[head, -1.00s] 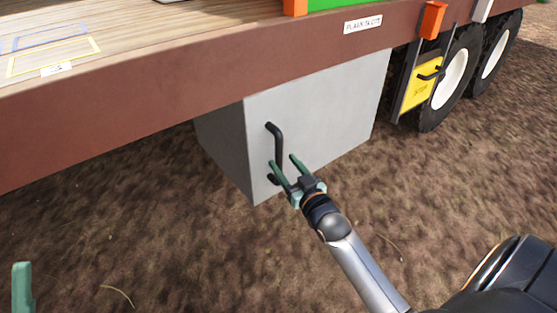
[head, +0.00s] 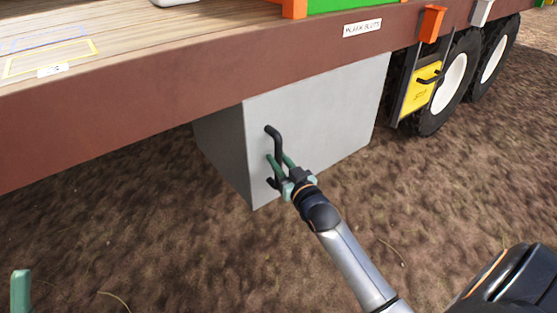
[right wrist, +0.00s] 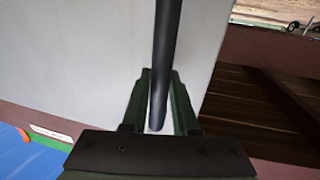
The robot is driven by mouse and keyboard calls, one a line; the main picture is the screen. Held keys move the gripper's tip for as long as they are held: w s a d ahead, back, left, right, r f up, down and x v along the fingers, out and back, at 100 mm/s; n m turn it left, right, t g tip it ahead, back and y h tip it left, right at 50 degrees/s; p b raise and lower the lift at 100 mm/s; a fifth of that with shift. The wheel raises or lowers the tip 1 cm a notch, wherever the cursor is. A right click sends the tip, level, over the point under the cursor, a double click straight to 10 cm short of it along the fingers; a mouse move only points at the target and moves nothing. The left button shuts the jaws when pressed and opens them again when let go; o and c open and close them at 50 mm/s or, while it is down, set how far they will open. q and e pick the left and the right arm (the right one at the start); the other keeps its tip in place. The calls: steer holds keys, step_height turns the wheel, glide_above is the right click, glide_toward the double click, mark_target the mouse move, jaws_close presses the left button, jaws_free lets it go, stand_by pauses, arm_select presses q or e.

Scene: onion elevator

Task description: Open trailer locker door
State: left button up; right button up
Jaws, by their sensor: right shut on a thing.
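The trailer locker (head: 325,110) is a grey box hung under the trailer bed. Its front door looks closed, flush with the box. A black bar handle (head: 276,146) stands upright near the door's left edge. My right gripper (head: 281,164) is at the lower part of the handle, with its green fingers shut on it. In the right wrist view the handle (right wrist: 167,60) runs down between the two fingers (right wrist: 160,105). At the lower left of the head view, a green fingertip of my left gripper (head: 21,290) shows; its jaw state is not visible.
The brown trailer side beam (head: 200,80) runs above the locker. To the right are a yellow panel (head: 420,92) with a black handle and several wheels (head: 450,82). An orange bracket (head: 432,22) hangs from the beam. Bare brown ground (head: 160,230) lies clear in front of the locker.

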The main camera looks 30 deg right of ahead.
jaws_close()
stand_by(0.9)
